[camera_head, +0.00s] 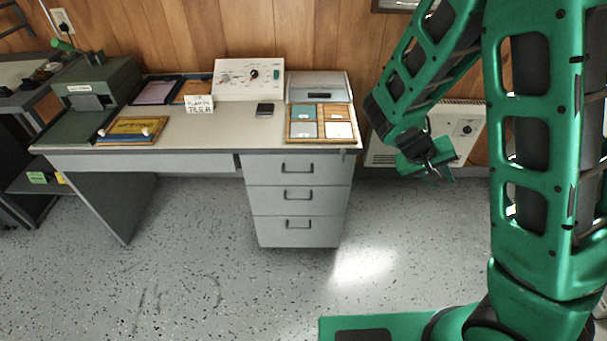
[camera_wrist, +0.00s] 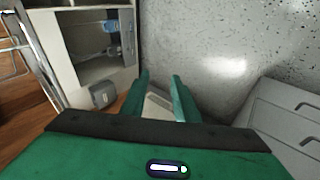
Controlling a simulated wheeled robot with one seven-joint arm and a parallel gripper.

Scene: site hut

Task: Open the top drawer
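The grey desk has a stack of three drawers at its right end, all shut in the head view. The top drawer (camera_head: 297,168) has a dark bar handle (camera_head: 297,168) across its middle. My gripper (camera_head: 436,172) is to the right of the drawers, apart from them, above the floor near the wall heater. A grey drawer front with handles (camera_wrist: 290,118) shows at the lower right of that view, partly cut off.
A tray of tiles (camera_head: 321,138) sits above the drawers, near the desk's front edge. A beige wall heater (camera_head: 465,128) stands behind my gripper. A pale cabinet (camera_wrist: 62,40) shows at upper left in the wrist view. The floor before the drawers is clear.

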